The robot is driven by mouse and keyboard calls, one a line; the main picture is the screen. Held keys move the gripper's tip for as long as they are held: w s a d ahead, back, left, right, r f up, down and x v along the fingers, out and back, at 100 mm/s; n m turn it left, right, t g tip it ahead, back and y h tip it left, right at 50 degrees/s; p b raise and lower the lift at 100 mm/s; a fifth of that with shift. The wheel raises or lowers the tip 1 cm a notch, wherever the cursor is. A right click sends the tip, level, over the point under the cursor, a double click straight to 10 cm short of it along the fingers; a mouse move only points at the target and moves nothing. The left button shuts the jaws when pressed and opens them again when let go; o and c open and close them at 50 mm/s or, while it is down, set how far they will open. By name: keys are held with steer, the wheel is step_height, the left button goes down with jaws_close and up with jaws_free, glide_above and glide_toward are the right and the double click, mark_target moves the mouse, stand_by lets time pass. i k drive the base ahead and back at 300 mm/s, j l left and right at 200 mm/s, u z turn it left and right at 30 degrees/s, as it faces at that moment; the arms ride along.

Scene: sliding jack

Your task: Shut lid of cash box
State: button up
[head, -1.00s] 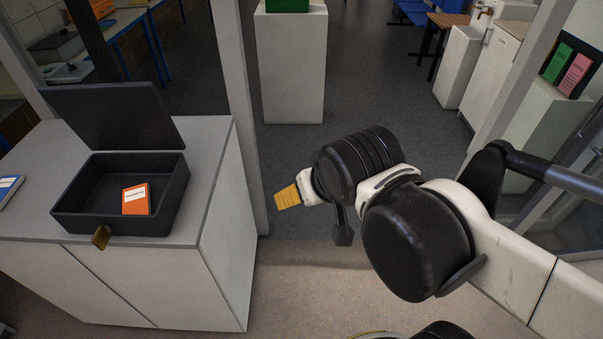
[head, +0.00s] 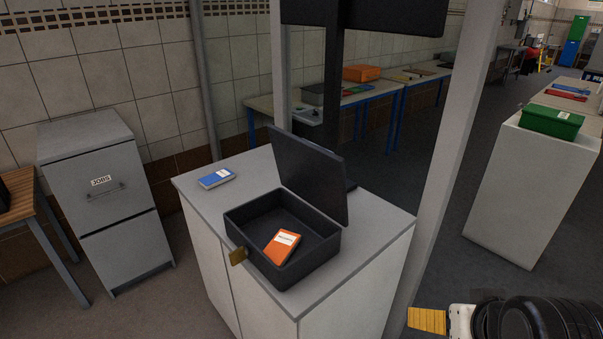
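The black cash box (head: 308,262) sits on a grey-topped white cabinet in the middle of the head view. Its lid (head: 310,175) stands open, tilted up at the back right side. An orange booklet (head: 281,247) lies inside the box. A brass-coloured latch (head: 238,256) is on the box's front left side. My gripper (head: 427,320) is at the lower right, apart from the box and to the right of the cabinet. A yellow finger pad shows, but I cannot tell whether the fingers are open or shut.
A blue booklet (head: 216,178) lies on the cabinet top (head: 375,225) left of the box. A pale post (head: 445,150) rises right of the cabinet. A grey filing cabinet (head: 105,195) stands at left. A green box (head: 551,121) rests on a white stand at right.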

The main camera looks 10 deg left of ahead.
mark_target(313, 172)
steer(key=i+l+u, duration=0.1)
steer(key=l+u, duration=0.2)
steer(key=l, duration=0.15)
steer(key=i+l+u, duration=0.1)
steer(key=l+u, duration=0.2)
steer(key=l, duration=0.2)
steer(key=l+u, duration=0.3)
steer(key=l, duration=0.2)
steer(key=l+u, duration=0.35)
steer(key=l, duration=0.15)
steer(key=k+l+u, duration=0.1)
steer(key=l+u, duration=0.2)
steer(key=l, duration=0.15)
steer(key=k+l+u, duration=0.15)
steer(key=l+u, duration=0.15)
steer(key=l, duration=0.15)
steer(key=k+l+u, duration=0.3)
steer(key=l, duration=0.15)
steer(key=i+j, duration=0.2)
steer(key=i, duration=0.2)
steer(key=i+j, duration=0.15)
steer(key=i, duration=0.25)
steer(key=i+j, duration=0.2)
steer(key=i, duration=0.25)
